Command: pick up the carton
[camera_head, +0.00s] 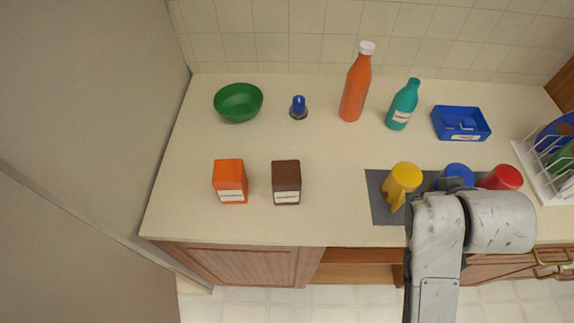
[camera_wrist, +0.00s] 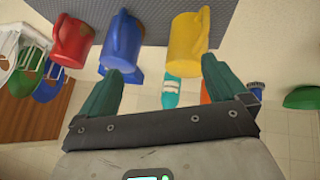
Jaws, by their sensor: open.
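Two small box-shaped cartons stand on the counter left of centre in the head view: an orange one (camera_head: 229,180) and a dark brown one (camera_head: 286,182), each with a white label low on its front. They stand apart, upright, with clear counter around them. I cannot tell which one the task means. In the wrist view my gripper (camera_wrist: 163,78) is open and empty, its two dark green fingers spread near the mugs. In the head view my arm is at the right, well away from both cartons, and hides the fingers.
A yellow mug (camera_head: 403,181), a blue mug (camera_head: 457,174) and a red mug (camera_head: 502,177) stand on a grey mat (camera_head: 380,205). Behind are a green bowl (camera_head: 238,102), an orange bottle (camera_head: 355,88), a teal bottle (camera_head: 403,104) and a blue tray (camera_head: 461,123). A dish rack (camera_head: 540,172) stands right.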

